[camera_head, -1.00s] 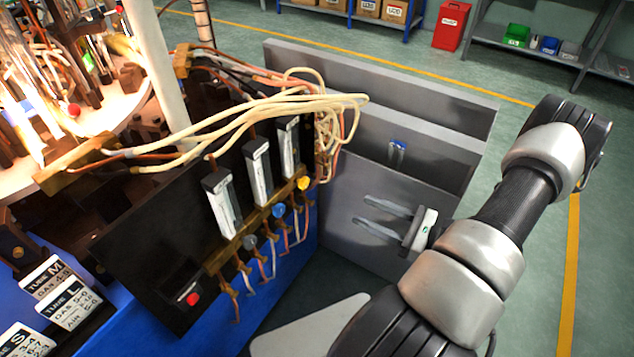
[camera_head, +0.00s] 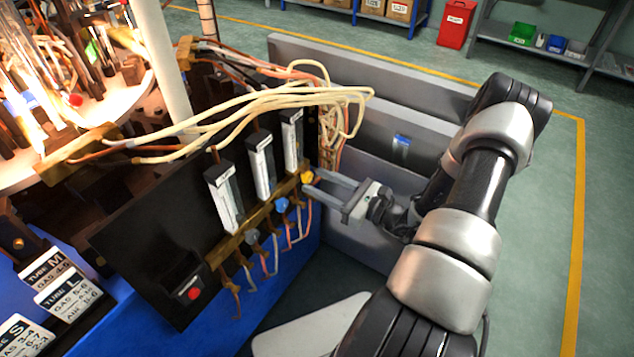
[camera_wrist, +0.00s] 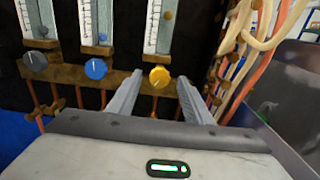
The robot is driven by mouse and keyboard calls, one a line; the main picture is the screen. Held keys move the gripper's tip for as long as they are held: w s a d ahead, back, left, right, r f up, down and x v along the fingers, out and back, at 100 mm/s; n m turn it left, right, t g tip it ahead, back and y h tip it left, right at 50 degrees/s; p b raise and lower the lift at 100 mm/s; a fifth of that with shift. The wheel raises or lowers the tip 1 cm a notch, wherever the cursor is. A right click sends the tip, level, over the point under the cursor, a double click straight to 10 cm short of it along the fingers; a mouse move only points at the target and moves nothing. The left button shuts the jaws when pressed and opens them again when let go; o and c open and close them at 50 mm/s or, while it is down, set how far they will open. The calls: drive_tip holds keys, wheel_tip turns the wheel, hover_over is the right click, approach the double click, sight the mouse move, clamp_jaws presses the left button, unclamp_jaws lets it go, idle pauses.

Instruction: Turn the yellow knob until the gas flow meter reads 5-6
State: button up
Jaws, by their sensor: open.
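The yellow knob (camera_head: 307,177) sits at the right end of a brass rail on the black panel; it also shows in the wrist view (camera_wrist: 159,77). My gripper (camera_head: 311,181) is open, its fingertips close to the knob. In the wrist view my two fingers (camera_wrist: 160,80) lie to the left and right of the knob, with gaps on both sides. The gas flow meter (camera_head: 291,140) stands above the knob as a white scaled tube; its lower part shows in the wrist view (camera_wrist: 154,25) with a small ball. The reading is too small to tell.
A blue knob (camera_wrist: 96,68) and a grey knob (camera_wrist: 36,61) sit left of the yellow one under other meters. Cream and orange hoses (camera_head: 325,120) hang right of the panel. A grey metal wall (camera_head: 345,62) stands behind. Label cards (camera_head: 68,295) are at lower left.

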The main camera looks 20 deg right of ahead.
drive_tip(key=shift+w+a, duration=0.4)
drive_tip(key=shift+w, duration=0.1)
drive_tip(key=c, duration=1.1)
drive_tip(key=shift+o, duration=0.2)
drive_tip(key=shift+n+b, duration=0.35)
drive_tip(key=shift+n, duration=1.25)
drive_tip(key=o, duration=1.1)
drive_tip(key=shift+c, duration=0.2)
drive_tip(key=shift+s, duration=0.1)
